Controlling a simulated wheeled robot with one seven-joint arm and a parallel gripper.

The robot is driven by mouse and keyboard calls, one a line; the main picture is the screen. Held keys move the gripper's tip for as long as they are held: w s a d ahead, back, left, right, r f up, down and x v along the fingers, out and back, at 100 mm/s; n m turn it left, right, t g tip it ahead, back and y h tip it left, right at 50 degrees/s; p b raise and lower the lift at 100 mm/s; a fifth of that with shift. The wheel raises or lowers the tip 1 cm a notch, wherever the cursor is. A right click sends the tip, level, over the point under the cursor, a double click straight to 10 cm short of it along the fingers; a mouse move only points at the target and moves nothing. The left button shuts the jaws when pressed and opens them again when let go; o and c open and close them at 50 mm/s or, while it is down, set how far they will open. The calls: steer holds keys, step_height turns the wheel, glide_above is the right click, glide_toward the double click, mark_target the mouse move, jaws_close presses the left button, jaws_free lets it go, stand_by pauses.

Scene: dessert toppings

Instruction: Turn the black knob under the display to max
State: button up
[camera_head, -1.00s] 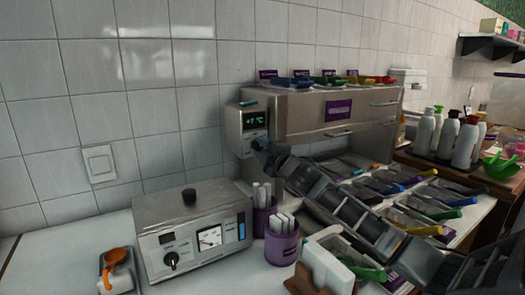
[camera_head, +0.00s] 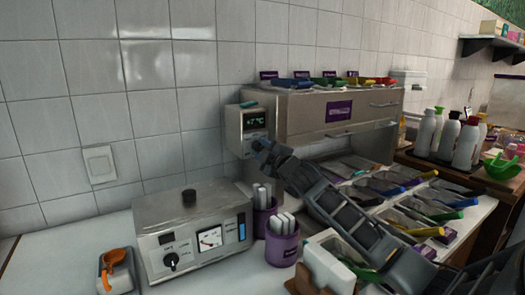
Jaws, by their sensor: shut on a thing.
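The display (camera_head: 255,120) is a small dark screen with pale green digits, on a steel control box (camera_head: 234,119) at the left end of the steel topping cabinet. My gripper (camera_head: 259,146) is directly below the display, reaching in from the lower right against the front of the box. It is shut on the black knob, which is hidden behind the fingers. The knob's pointer and marks cannot be seen.
A steel appliance (camera_head: 190,230) with its own black dial stands at the left front. Trays with coloured-handled tools (camera_head: 400,185) lie right of my arm. A white container (camera_head: 330,262) is in front.

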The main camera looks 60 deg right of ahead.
steer(key=o, duration=1)
steer(key=shift+o, duration=0.2)
steer(key=b+v, duration=0.2)
steer(key=v, duration=0.5)
steer(key=shift+s+a, duration=0.25)
steer(key=shift+s, duration=0.05)
